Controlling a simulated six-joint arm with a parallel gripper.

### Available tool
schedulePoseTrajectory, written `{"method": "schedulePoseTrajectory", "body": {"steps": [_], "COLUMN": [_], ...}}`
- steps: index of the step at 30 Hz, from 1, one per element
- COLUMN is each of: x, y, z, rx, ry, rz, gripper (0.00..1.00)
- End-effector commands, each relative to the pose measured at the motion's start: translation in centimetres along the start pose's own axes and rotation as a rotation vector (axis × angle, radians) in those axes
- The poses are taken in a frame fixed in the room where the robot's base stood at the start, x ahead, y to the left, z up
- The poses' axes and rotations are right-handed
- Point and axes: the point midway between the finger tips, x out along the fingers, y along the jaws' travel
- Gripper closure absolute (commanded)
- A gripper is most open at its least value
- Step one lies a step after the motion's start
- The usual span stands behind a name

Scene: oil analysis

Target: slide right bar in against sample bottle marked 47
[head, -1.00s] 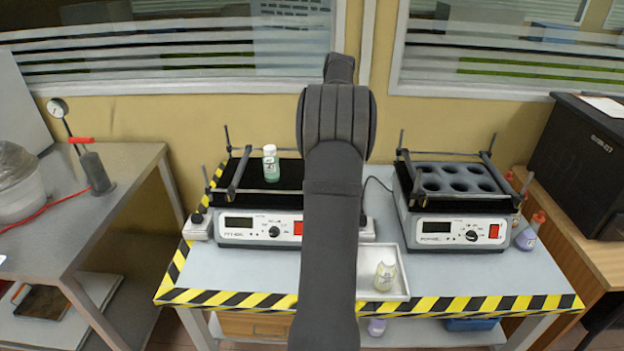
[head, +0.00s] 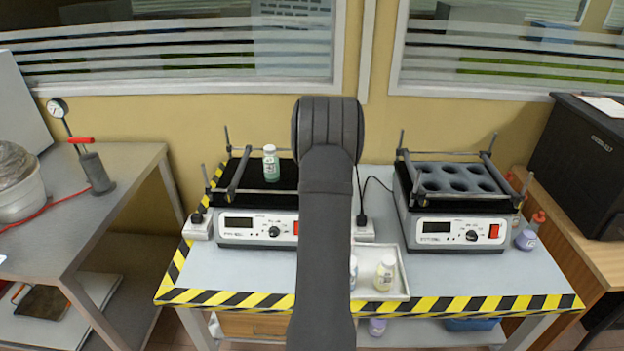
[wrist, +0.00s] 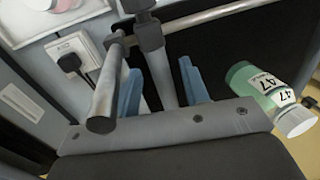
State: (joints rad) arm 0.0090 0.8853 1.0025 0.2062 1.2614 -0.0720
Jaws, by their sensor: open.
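The sample bottle marked 47 stands on the left shaker (head: 235,232), with green liquid and a white cap (head: 270,163). In the wrist view the bottle (wrist: 262,90) is at the right, its label readable. My gripper (wrist: 162,88) has its two blue fingers apart. A dark grey bar (wrist: 158,62), seemingly the right bar, runs between them; I cannot tell whether they touch it. A gap shows between the right finger and the bottle. In the head view my arm hides the gripper and the right bar.
A light grey rod (wrist: 103,98) and a clamp (wrist: 149,34) are close beside the left finger. A plugged socket (wrist: 72,58) is beyond. A second shaker (head: 455,215) stands right, and a tray (head: 402,293) with bottles is in front.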

Motion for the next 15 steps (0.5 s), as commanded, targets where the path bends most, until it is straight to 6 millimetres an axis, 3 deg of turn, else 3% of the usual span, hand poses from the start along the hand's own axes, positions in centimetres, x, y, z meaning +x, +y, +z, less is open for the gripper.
{"method": "schedulePoseTrajectory", "body": {"steps": [3, 9, 15], "x": [-0.01, -0.03, 0.03], "y": [-0.01, 0.0, -0.38], "z": [0.0, 0.0, 0.0], "rx": [0.0, 0.0, -0.001], "ry": [0.0, 0.0, 0.0], "rz": [0.0, 0.0, 0.0], "gripper": [0.6, 1.0, 1.0]}}
